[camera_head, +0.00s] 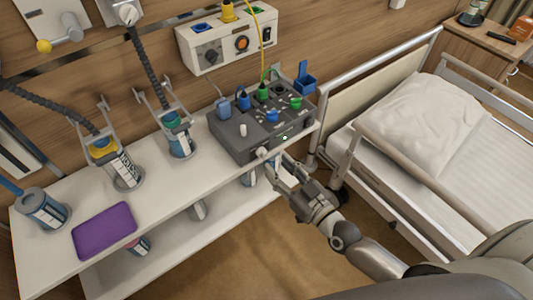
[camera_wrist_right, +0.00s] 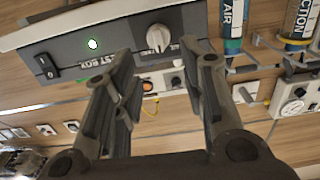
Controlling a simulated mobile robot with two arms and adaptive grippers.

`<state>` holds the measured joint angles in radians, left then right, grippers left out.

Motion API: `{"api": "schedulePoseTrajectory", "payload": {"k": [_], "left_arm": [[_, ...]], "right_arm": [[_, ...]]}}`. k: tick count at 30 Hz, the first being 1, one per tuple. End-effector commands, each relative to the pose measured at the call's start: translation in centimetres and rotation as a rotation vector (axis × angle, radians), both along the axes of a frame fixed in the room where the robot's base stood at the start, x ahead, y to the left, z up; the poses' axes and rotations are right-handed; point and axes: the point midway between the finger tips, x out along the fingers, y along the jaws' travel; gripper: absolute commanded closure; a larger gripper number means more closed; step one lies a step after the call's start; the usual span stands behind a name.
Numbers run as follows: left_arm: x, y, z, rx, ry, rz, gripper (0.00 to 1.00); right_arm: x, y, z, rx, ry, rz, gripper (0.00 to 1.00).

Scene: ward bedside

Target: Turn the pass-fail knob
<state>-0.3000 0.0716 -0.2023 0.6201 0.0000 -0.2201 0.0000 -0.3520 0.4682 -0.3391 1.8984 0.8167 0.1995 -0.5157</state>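The dark grey test box (camera_head: 250,140) stands on the white shelf, with coloured connectors on its top. On its front face is a pale round knob (camera_head: 262,152). In the right wrist view the same knob (camera_wrist_right: 158,38) is light grey with a raised grip bar, between a lit green lamp and the box's end. My right gripper (camera_head: 276,171) is just in front of the knob. In the right wrist view its fingers (camera_wrist_right: 163,62) are spread, with the knob seen between and beyond the tips; nothing is held. Contact is not visible. My left gripper is not in view.
A black rocker switch (camera_wrist_right: 46,66) and green lamp (camera_wrist_right: 93,44) are on the box front. A purple pad (camera_head: 104,230) and several canisters occupy the shelf's left. A bed with a metal rail (camera_head: 395,180) stands close on the right. A wall panel (camera_head: 225,45) hangs behind.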

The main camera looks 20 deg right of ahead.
Motion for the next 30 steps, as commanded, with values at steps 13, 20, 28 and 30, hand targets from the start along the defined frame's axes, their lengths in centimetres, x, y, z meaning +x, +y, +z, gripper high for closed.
{"api": "schedulePoseTrajectory", "payload": {"k": [13, 20, 28, 30], "left_arm": [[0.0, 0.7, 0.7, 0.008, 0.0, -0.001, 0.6], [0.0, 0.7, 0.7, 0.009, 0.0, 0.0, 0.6], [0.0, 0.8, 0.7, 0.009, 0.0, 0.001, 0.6], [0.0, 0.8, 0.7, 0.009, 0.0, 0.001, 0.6]], "right_arm": [[5.3, 1.9, 0.0, 0.001, 0.001, 0.0, 0.62], [5.5, 2.0, 0.0, 0.001, 0.001, 0.0, 0.62], [5.5, 2.0, 0.0, 0.001, 0.001, 0.0, 0.81], [5.5, 2.0, 0.0, 0.0, 0.001, 0.0, 0.9]]}}
